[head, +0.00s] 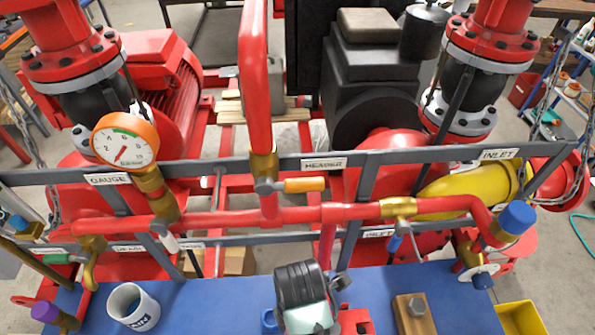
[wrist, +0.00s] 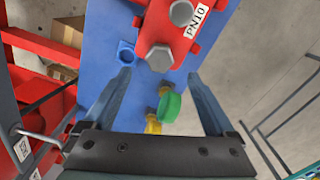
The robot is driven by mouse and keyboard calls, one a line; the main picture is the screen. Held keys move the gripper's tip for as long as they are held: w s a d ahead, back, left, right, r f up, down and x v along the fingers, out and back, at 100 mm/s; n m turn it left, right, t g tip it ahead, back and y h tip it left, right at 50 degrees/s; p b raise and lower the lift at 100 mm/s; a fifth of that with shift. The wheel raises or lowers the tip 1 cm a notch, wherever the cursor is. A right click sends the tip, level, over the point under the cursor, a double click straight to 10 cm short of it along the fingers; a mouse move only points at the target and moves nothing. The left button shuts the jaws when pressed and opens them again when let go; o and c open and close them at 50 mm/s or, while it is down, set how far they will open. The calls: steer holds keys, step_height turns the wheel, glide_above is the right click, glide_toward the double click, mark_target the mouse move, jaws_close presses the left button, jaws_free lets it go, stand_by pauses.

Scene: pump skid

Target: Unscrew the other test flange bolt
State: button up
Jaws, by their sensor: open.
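The red test flange (wrist: 160,30), labelled PN10, is at the top of the wrist view over the blue bench. Two grey hex bolt heads show on it: a far bolt (wrist: 182,12) and a near bolt (wrist: 160,57) at its lower end. My gripper (wrist: 159,74) is open and empty. Its fingertips lie to either side of the near bolt's line, with the head just beyond them in the picture; I cannot tell the height gap. In the head view my arm's end hides the fingers and most of the flange (head: 356,320).
A wooden block (head: 427,322) with a hex bolt stands right on the blue bench (head: 225,290). A mug (head: 145,312) stands left. Red pipework (head: 290,215) crosses behind.

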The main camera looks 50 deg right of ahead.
step_height(320, 180, down, 7)
steer(key=shift+r+p, duration=0.1)
steer(key=shift+p, duration=0.3)
steer(key=shift+c, duration=0.2)
jaws_close()
steer(key=c, duration=0.7)
jaws_free()
jaws_close()
steer(key=shift+r+n+p, duration=0.15)
steer(key=shift+n+p, duration=0.45)
steer(key=shift+n, duration=0.3)
steer(key=n+p, duration=0.2)
steer(key=n, duration=0.3)
steer(key=n+p, duration=0.1)
steer(key=n, duration=0.4)
steer(key=shift+w+n+p, duration=0.1)
steer(key=shift+n+p, duration=0.2)
steer(key=shift+p, duration=0.05)
steer(key=shift+f+n, duration=0.2)
steer(key=shift+n, duration=1.1)
